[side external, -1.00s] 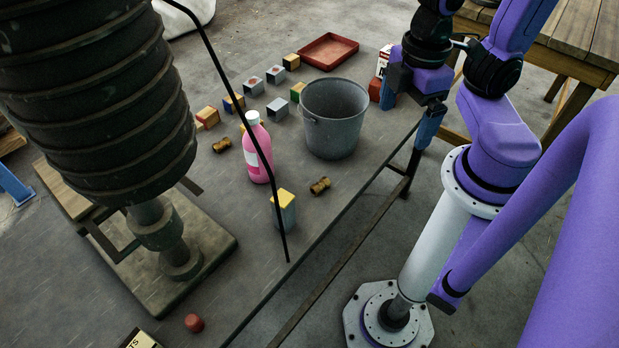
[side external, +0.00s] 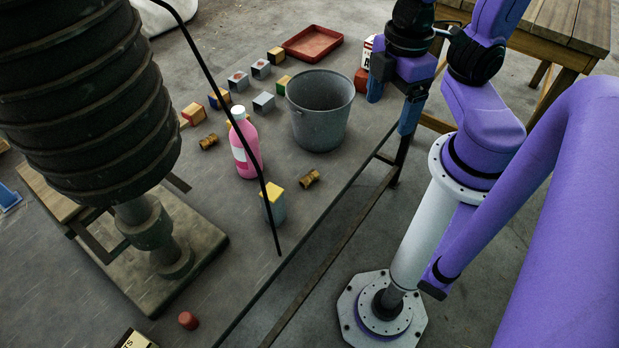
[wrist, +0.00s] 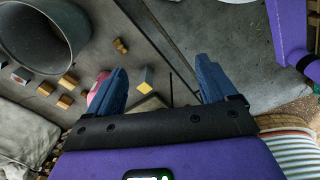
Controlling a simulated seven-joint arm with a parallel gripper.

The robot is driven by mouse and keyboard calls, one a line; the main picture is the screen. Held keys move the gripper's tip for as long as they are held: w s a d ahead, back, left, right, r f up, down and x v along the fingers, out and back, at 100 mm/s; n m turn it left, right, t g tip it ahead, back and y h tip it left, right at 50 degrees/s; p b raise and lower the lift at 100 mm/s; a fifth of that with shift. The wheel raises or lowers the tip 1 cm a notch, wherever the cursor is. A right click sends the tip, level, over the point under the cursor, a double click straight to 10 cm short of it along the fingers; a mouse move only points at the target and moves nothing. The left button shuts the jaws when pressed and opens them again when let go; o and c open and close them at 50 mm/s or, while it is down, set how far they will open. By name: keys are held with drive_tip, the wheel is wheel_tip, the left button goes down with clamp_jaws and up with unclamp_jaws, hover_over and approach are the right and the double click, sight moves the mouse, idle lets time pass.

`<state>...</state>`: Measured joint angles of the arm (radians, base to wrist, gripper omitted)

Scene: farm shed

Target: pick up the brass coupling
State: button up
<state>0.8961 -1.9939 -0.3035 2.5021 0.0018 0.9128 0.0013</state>
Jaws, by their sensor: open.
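Two brass couplings lie on the grey bench. One coupling (side external: 309,178) is near the front edge, right of a yellow-topped block; a brass coupling also shows in the wrist view (wrist: 120,45), between the bucket and the fingers. The other coupling (side external: 209,141) lies farther left, behind the pink bottle. My gripper (side external: 390,114) is open and empty, its blue fingers pointing down, right of the bucket and apart from both couplings. In the wrist view, nothing is between the fingertips of my gripper (wrist: 160,67) at their level.
A grey bucket (side external: 320,128) stands between my gripper and several small blocks. A pink bottle (side external: 245,150), the yellow-topped block (side external: 274,207) and a thin black rod (side external: 237,133) are near the couplings. A red tray (side external: 312,44) lies at the back. A ribbed dark column stands at left.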

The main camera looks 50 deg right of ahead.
drive_tip(key=w+a+f+m, duration=0.2)
drive_tip(key=w+f+m, duration=0.5)
drive_tip(key=w, duration=0.4)
drive_tip(key=m, duration=0.7)
hover_over(309, 176)
drive_tip(key=f, duration=1.7)
drive_tip(key=shift+s+f, duration=0.25)
drive_tip(key=shift+f, duration=0.1)
drive_tip(key=shift+w+f, duration=0.2)
drive_tip(key=shift+f, duration=3.05)
drive_tip(key=c, duration=1.2)
